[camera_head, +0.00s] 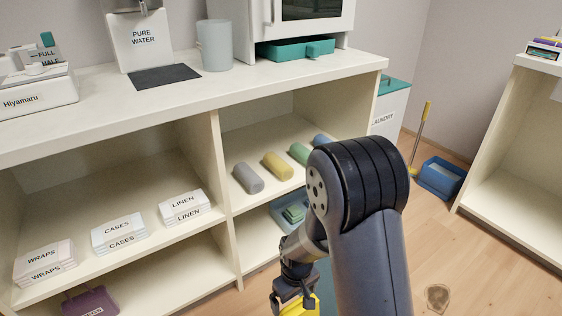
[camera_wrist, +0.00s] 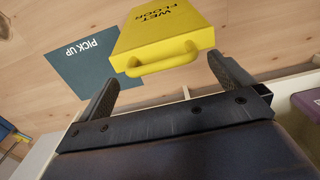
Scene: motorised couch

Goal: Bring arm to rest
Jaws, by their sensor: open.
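My arm reaches down in front of the shelf unit in the head view, its dark elbow joint large in the middle. My gripper (camera_head: 294,292) is low in that view, partly cut off by the frame's bottom edge. In the wrist view my gripper (camera_wrist: 165,82) is open, with nothing between its fingers. A yellow wet floor sign (camera_wrist: 168,28) with a handle is just beyond the fingertips, seemingly apart from them. Part of the sign also shows below my gripper in the head view (camera_head: 303,308).
A teal pick-up mat (camera_wrist: 85,65) lies on the wooden floor beside the sign. The shelf unit (camera_head: 228,190) stands close to my arm on the left. A blue bin (camera_head: 440,177) and a dark stain (camera_head: 437,297) are on the floor at right, with clear floor between.

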